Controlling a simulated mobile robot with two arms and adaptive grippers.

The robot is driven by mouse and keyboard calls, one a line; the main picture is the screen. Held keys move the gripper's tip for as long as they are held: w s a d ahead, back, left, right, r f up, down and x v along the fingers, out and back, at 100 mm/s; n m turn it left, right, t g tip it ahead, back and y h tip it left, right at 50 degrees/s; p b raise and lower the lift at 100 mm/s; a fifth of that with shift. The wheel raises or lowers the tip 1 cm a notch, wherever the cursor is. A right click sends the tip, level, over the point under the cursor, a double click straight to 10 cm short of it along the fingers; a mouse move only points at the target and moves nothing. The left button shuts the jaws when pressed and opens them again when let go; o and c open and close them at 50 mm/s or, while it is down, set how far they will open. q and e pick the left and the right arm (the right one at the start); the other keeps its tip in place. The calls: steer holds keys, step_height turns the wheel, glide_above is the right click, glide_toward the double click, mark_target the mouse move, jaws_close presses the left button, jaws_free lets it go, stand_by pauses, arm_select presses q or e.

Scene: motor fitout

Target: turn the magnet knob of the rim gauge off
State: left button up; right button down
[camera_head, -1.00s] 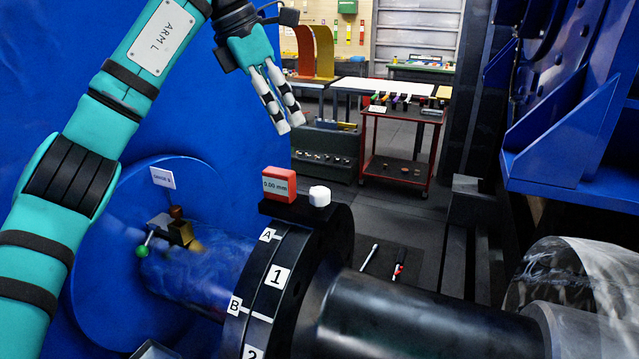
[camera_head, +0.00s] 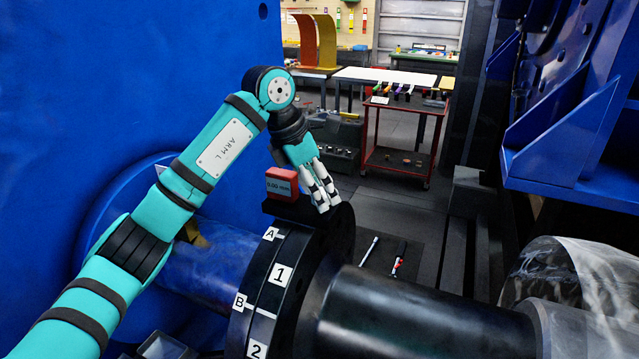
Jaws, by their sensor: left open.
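The rim gauge (camera_head: 281,184) is a red box with a small display reading 0.00 mm. It sits on a dark base on top of the black coupling rim (camera_head: 262,262), which carries labels A, B, 1 and 2. My left gripper (camera_head: 325,204) points down just right of the red box, at the place of the gauge's white magnet knob. Its pale fingers are open and cover the knob, so I cannot tell the knob apart or see whether they touch it. My right gripper is not in view.
A blue machine face (camera_head: 130,75) stands at the left, and a blue bracket (camera_head: 570,150) juts in at the right. A grey shaft (camera_head: 420,315) runs right from the coupling. A red cart (camera_head: 400,165) and hand tools on the floor lie behind.

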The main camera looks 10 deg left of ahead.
arm_select(q)
steer(key=shift+d+f, duration=0.1)
steer(key=shift+f, duration=0.2)
steer(key=c, duration=1.1)
steer(key=shift+c, duration=0.2)
